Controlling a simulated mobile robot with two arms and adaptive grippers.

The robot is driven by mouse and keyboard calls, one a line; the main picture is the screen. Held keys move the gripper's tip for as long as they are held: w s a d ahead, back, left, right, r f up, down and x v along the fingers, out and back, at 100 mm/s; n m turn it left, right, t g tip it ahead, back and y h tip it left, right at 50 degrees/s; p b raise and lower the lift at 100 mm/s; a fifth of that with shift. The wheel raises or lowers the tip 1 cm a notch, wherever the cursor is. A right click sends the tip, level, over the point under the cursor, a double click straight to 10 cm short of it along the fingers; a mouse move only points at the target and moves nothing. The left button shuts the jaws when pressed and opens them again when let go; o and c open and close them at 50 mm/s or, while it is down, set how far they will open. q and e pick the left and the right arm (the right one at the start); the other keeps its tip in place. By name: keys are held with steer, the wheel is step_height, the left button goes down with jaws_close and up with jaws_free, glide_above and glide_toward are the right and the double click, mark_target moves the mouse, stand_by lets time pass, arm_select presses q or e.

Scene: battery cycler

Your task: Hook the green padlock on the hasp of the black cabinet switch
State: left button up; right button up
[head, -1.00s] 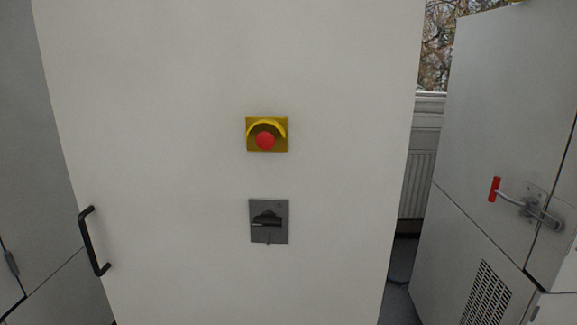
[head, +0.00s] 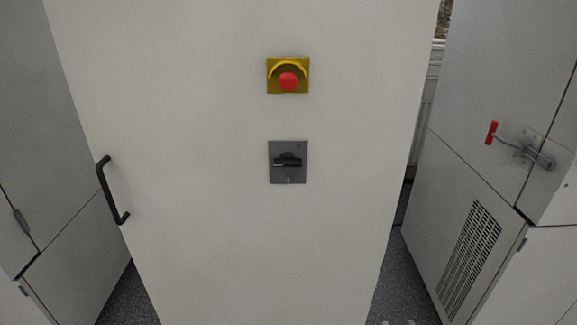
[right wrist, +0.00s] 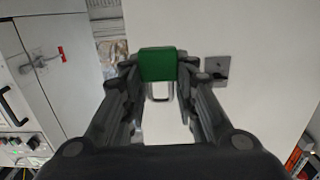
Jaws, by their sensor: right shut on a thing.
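The black cabinet switch (head: 288,162) is a dark knob on a grey square plate on the pale cabinet door, below the emergency stop. Its hasp is too small to make out. In the right wrist view the switch plate (right wrist: 217,70) shows to the right of my gripper. My right gripper (right wrist: 159,68) is shut on the green padlock (right wrist: 158,62), with the green body between the fingertips. The metal shackle (right wrist: 160,93) shows below the body in the picture. The padlock appears apart from the switch. My left gripper is in neither view.
A red emergency stop (head: 288,80) on a yellow plate sits above the switch. A black handle (head: 110,190) is at the door's left. A neighbouring cabinet at right has a red-ended lever latch (head: 520,147). The door face around the switch is clear.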

steer(key=shift+w+r, duration=0.1)
steer(key=w+a+r+n+g+y, duration=0.2)
steer(key=w+a+n+g+y, duration=0.2)
steer(key=a+n+y, duration=0.2)
steer(key=w+a+r+n+g+y, duration=0.3)
steer(key=w+a+n+g+y, duration=0.1)
steer(key=a+y, duration=0.5)
steer(key=a+n+g, duration=0.1)
steer(key=a+n, duration=0.1)
steer(key=shift+n+g+y, duration=0.3)
stand_by(0.6)
steer(key=shift+s+d+r+n+g, duration=0.1)
steer(key=shift+n+g, duration=0.2)
steer(key=shift+g, duration=0.1)
steer(key=shift+s+d+n+g+y, duration=0.15)
steer(key=shift+d+n+g+y, duration=0.15)
steer(key=shift+d+n+g, duration=0.5)
steer(key=shift+s+d+n+g+y, duration=0.15)
steer(key=shift+n+g+y, duration=0.3)
steer(key=shift+g, duration=0.7)
steer(key=shift+s+d+n+g+y, duration=0.15)
steer(key=shift+d+n+g, duration=0.35)
steer(key=shift+n+g, duration=0.35)
